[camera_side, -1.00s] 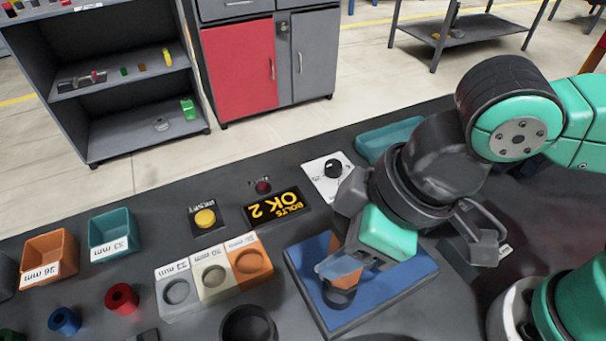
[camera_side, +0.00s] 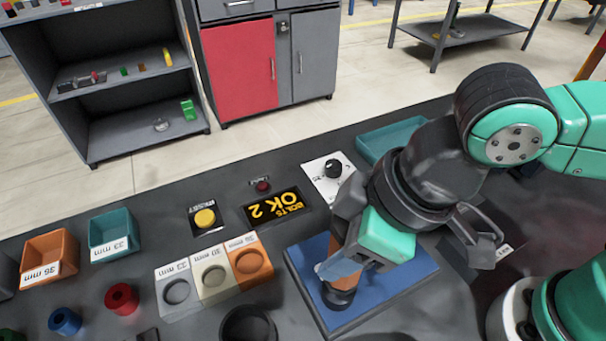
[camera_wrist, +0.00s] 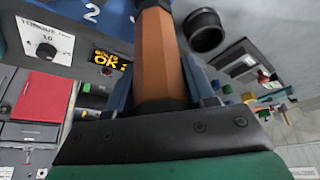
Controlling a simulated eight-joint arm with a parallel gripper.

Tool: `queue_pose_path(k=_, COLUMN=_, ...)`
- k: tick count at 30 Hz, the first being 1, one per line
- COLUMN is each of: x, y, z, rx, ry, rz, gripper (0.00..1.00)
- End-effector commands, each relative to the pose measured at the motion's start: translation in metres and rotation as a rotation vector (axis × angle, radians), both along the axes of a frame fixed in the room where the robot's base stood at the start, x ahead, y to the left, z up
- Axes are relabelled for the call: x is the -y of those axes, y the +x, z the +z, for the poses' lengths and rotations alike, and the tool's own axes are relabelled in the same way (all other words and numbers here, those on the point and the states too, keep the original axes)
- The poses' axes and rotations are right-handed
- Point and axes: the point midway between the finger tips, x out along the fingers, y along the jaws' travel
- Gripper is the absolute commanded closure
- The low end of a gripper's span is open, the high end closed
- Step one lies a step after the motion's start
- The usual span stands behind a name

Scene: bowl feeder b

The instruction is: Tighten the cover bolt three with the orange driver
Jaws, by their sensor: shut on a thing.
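My gripper (camera_side: 342,266) is shut on the orange driver (camera_side: 346,279) and holds it over the front part of the blue cover plate (camera_side: 405,281). The driver's dark lower end is low at the plate; I cannot tell whether it touches a bolt. In the wrist view the orange driver (camera_wrist: 157,55) stands between the two blue fingers of my gripper (camera_wrist: 158,82). A strip of the blue plate (camera_wrist: 62,6) shows at the top there, with a white number 2. Bolt three is not visible, and the driver's tip is out of that view.
The display (camera_side: 277,206) reads BOLTS OK 2. A yellow button (camera_side: 205,218), a torque dial (camera_side: 333,170) and a teal tray (camera_side: 390,138) stand behind. Socket blocks (camera_side: 213,281) and a black cup (camera_side: 247,324) are left of the plate. A red ring (camera_side: 121,298) lies further left.

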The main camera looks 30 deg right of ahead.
Motion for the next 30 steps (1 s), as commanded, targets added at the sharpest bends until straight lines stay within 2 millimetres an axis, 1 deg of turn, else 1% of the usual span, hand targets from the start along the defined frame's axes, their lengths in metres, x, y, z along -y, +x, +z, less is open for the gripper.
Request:
queue_pose_path(k=17, x=0.0, y=0.0, z=0.0, rx=-0.001, ry=-0.001, rz=0.0, gripper=1.0)
queue_pose_path(k=20, x=0.0, y=0.0, z=0.005, rx=-0.001, ry=-0.001, rz=0.0, gripper=1.0)
queue_pose_path(k=30, x=0.0, y=0.0, z=0.031, rx=0.0, ry=0.0, rz=0.0, gripper=1.0)
